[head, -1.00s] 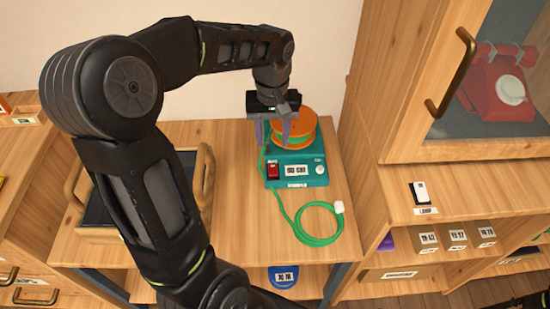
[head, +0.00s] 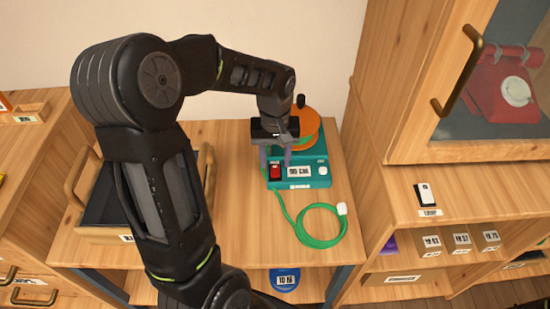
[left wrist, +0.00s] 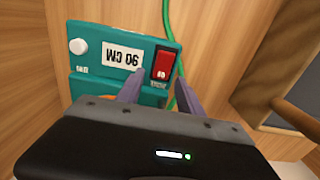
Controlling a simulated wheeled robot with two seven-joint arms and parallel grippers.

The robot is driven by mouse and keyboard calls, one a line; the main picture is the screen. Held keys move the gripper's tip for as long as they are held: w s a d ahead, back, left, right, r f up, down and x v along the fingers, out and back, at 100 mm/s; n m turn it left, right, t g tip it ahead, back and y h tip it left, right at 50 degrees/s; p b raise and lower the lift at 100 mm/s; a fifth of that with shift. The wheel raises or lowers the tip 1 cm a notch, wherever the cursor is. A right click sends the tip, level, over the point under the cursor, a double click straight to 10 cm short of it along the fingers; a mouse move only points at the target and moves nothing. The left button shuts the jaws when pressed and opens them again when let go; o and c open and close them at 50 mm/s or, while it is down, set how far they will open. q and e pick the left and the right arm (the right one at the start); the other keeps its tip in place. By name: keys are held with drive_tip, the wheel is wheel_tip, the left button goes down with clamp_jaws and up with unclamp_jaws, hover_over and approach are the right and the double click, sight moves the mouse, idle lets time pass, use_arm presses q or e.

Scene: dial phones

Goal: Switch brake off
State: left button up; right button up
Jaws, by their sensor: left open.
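A teal machine (head: 310,175) stands on the wooden table with an orange disc (head: 308,126) at its back. Its front panel has a red rocker switch (head: 275,172), a label reading "90 CM" and a white round button (head: 324,170). The red switch also shows in the left wrist view (left wrist: 164,65), between the label and the panel's edge. My left gripper (head: 274,162) is open, fingers pointing down over the panel just behind the red switch. In the wrist view the fingertips (left wrist: 157,88) lie either side of the switch's near end. Contact cannot be told. My right gripper is not in view.
A green cable (head: 297,222) runs from the machine and coils on the table, ending in a white plug (head: 342,208). A dark tray with wooden handles (head: 205,180) is at left. A cabinet with a red phone (head: 503,88) stands at right.

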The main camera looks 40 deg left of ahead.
use_arm(q)
clamp_jaws()
idle(0.4)
